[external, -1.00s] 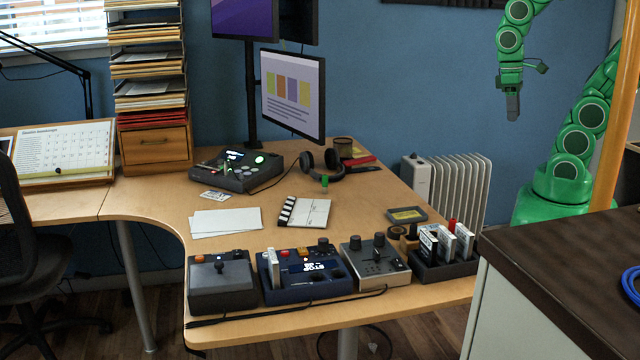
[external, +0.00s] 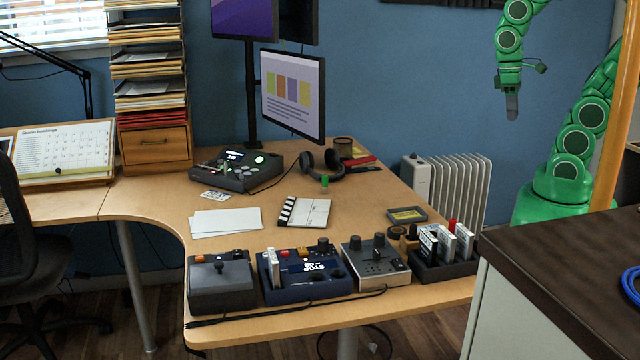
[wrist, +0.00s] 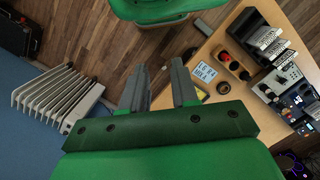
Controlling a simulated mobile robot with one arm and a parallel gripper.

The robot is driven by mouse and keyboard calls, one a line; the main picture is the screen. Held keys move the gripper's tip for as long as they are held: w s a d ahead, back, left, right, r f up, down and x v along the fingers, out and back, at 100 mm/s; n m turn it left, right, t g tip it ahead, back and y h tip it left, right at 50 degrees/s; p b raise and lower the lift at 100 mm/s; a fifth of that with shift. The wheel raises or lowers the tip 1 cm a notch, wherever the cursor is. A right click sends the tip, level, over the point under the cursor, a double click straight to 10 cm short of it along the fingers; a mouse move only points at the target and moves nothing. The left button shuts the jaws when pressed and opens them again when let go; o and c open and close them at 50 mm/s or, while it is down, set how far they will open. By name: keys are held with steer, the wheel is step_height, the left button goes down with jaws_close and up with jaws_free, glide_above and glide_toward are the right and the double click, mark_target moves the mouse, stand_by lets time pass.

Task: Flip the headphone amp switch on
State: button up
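A silver-grey box with dark knobs (external: 375,268), which looks like the headphone amp, stands at the desk's front edge, between a blue device and a dark rack. It also shows in the wrist view (wrist: 283,82) at the right. Its switch is too small to make out, so I cannot tell its position. My gripper (external: 512,112) hangs pointing down, high at the upper right in the external view, well away from the desk devices. In the wrist view my gripper (wrist: 160,72) has its two grey fingers apart, with nothing between them.
The blue device (external: 308,285) and a dark joystick box (external: 222,288) stand left of the grey box. The rack (external: 440,270) with upright cartridges stands right of it. A white radiator (external: 455,185) is behind the desk; a dark-topped cabinet (external: 560,245) is at the front right.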

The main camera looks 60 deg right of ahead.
steer(key=shift+w+a+n, duration=0.75)
steer(key=shift+w+n, duration=0.05)
steer(key=shift+w, duration=0.1)
steer(key=c, duration=0.5)
steer(key=w+a+n, duration=0.3)
steer(key=a, duration=0.1)
steer(key=w+a+n+y, duration=0.1)
steer(key=w+a+n, duration=0.2)
steer(key=shift+w+a+f+n+y, duration=0.1)
steer(key=shift+w+a+n+y, duration=0.2)
steer(key=shift+w+a+n, duration=0.1)
jaws_close()
steer(key=w+a+f+n+g+y, duration=0.1)
steer(key=w+a+f+n, duration=0.2)
steer(key=a, duration=0.4)
steer(key=w+a+f+n+g+y, duration=0.1)
steer(key=w+a+n, duration=0.3)
steer(key=a+n, duration=0.2)
steer(key=w+a+f+n+g+y, duration=0.1)
steer(key=w+a+f+n, duration=0.25)
steer(key=a, duration=0.35)
steer(key=w+a+f+n, duration=0.2)
steer(key=a+f+n, duration=0.3)
steer(key=a+f, duration=0.2)
steer(key=shift+w+a+f+n+g+y, duration=0.3)
steer(key=shift+a+f+n+y, duration=0.1)
steer(key=shift+a, duration=0.35)
